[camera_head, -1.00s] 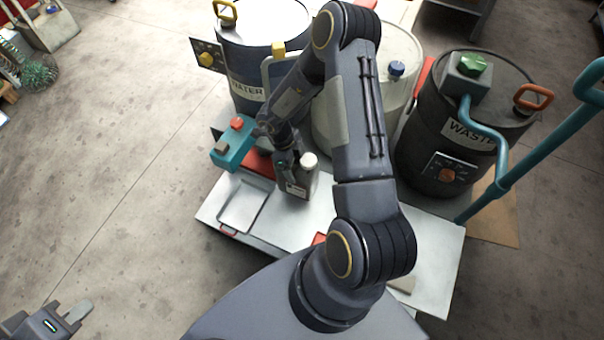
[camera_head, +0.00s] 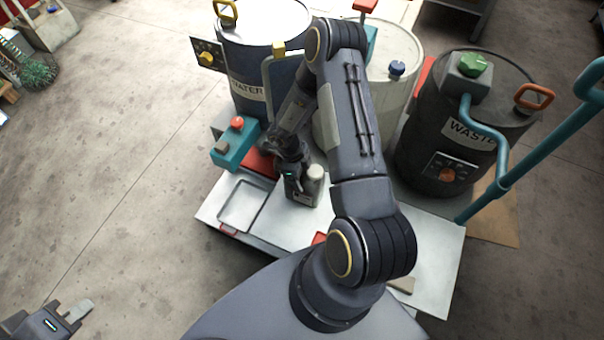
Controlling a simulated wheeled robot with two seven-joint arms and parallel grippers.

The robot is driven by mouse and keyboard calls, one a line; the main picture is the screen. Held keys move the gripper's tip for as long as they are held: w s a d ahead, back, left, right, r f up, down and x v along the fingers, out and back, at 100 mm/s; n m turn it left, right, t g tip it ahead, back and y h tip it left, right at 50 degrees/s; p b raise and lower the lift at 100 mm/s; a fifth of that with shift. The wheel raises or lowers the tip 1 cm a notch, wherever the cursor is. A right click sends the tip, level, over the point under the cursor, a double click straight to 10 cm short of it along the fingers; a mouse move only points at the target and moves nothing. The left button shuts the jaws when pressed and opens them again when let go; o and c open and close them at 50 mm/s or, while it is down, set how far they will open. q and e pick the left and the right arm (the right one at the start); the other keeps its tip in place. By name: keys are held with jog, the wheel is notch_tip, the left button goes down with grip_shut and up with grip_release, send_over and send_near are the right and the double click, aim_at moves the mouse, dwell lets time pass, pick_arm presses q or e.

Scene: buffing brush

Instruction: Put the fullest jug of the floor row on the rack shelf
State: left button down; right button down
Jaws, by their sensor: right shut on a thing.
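A dark grey jug with a pale cap (camera_head: 315,173) is over the light grey platform in the middle of the head view. My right gripper (camera_head: 296,186) is shut on this jug from its left side. The jug looks roughly upright; I cannot tell whether it touches the platform. Its fill level cannot be read. My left gripper (camera_head: 66,312) is at the lower left corner, open and empty, far from the jug. No row of jugs on the floor is clearly in view.
The platform (camera_head: 285,225) has a shallow tray (camera_head: 241,204) at its left. Behind stand a WATER drum (camera_head: 250,70), a pale drum (camera_head: 398,50) and a dark WASTE drum (camera_head: 430,135). A teal box (camera_head: 234,145) and teal rail (camera_head: 530,160) flank them.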

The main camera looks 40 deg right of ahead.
jog(key=shift+c, duration=0.9)
grip_release()
jog(key=v, duration=1.2)
jog(key=shift+p, duration=0.3)
